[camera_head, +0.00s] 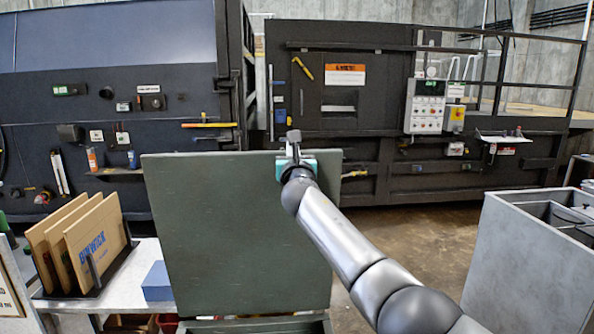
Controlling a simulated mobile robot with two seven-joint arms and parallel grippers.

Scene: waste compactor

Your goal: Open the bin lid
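The dark green bin lid (235,235) stands nearly upright in the middle of the view, its broad flat face toward me. The rim of the bin (255,326) shows just below it at the bottom edge of the picture. My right arm reaches in from the lower right, and its gripper (293,142) is at the lid's top edge, right of its middle. The fingertips overlap the edge and stick up above it. Whether they pinch the lid or only rest against it is unclear. My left gripper is out of view.
A table (130,290) at left holds cardboard sheets (95,240) in a rack and a blue box (157,282). A grey open-topped container (525,265) stands at right. The dark compactor (340,110) with a control panel (425,106) is behind. Floor shows between lid and container.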

